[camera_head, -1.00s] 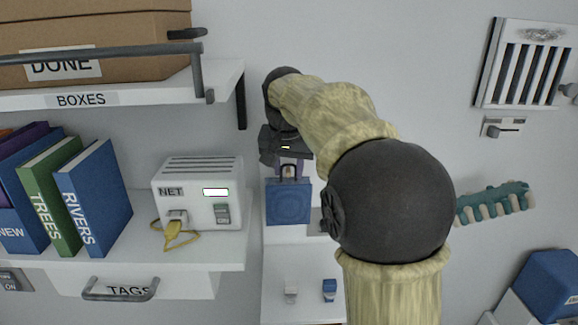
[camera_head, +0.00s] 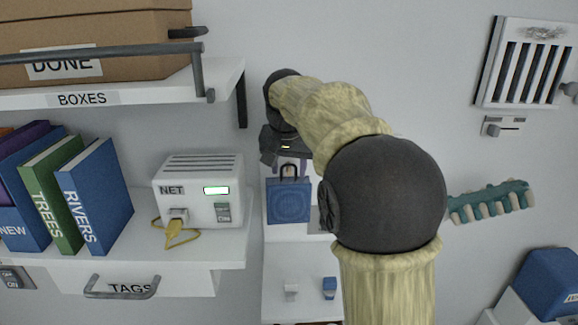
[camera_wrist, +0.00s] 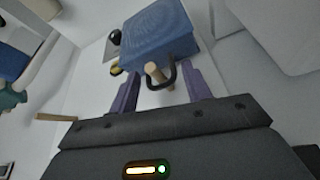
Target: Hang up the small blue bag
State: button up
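The small blue bag (camera_head: 288,205) hangs upright below my gripper (camera_head: 288,164) in the head view, its dark handle loop at the top. In the wrist view the bag (camera_wrist: 160,38) is just beyond my fingertips. Its dark handle (camera_wrist: 172,76) lies between my two purple fingers, which stand wide apart with a gap on each side. A pale wooden peg (camera_wrist: 153,72) shows at the handle and appears to pass through the loop. Whether the handle's weight rests on the peg is not clear.
To the left are a white NET box (camera_head: 200,195) with a yellow cable and several books (camera_head: 95,200) on a shelf (camera_head: 180,245). A white shelf (camera_head: 215,85) with a cardboard box is above. A teal toothed object (camera_head: 490,202) is at right. The wall between is clear.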

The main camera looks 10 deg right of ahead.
jog(key=shift+o, duration=0.9)
jog(key=shift+r, duration=0.15)
jog(key=v, duration=1.7)
jog(key=shift+b, duration=0.35)
jog(key=shift+w+a, duration=0.1)
jog(key=shift+a, duration=0.05)
